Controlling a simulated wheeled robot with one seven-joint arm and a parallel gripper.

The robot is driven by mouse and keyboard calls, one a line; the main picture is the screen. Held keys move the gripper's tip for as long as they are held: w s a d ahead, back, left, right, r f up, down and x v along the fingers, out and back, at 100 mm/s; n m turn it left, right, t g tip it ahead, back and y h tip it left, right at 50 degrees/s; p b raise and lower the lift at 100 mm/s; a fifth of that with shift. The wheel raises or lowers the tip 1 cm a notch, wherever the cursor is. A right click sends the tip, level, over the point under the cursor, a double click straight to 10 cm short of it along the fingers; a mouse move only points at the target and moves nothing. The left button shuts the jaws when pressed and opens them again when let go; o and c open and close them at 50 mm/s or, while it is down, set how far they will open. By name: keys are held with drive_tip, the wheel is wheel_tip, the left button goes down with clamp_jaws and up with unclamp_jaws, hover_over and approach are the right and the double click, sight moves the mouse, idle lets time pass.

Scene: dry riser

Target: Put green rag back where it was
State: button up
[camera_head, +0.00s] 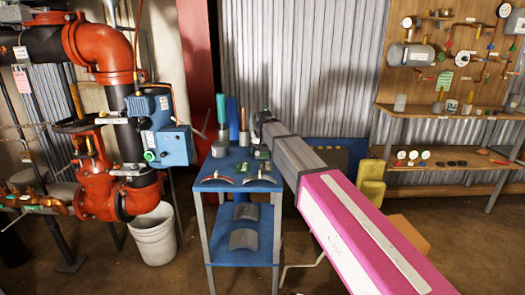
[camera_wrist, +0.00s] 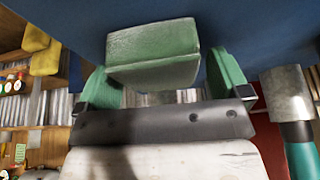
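A green block-like thing (camera_wrist: 152,50), which looks like the folded green rag, lies against the blue tabletop in the wrist view. It is between my gripper's two green fingers, with a clear gap on the right side; on the left I cannot tell whether it touches. My gripper (camera_wrist: 164,82) is open. In the head view my gripper (camera_head: 262,120) is above the rear right part of the blue work table (camera_head: 212,186), its fingers mostly hidden. Small green things sit on the table below it, and I cannot tell there which is the rag.
A teal-handled tool (camera_head: 221,108) stands upright at the table's back left, also at the right of the wrist view (camera_wrist: 298,140). Red-marked gauges or curved parts (camera_head: 259,181) lie at the front.

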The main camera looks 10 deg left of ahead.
drive_tip(key=v, duration=1.2)
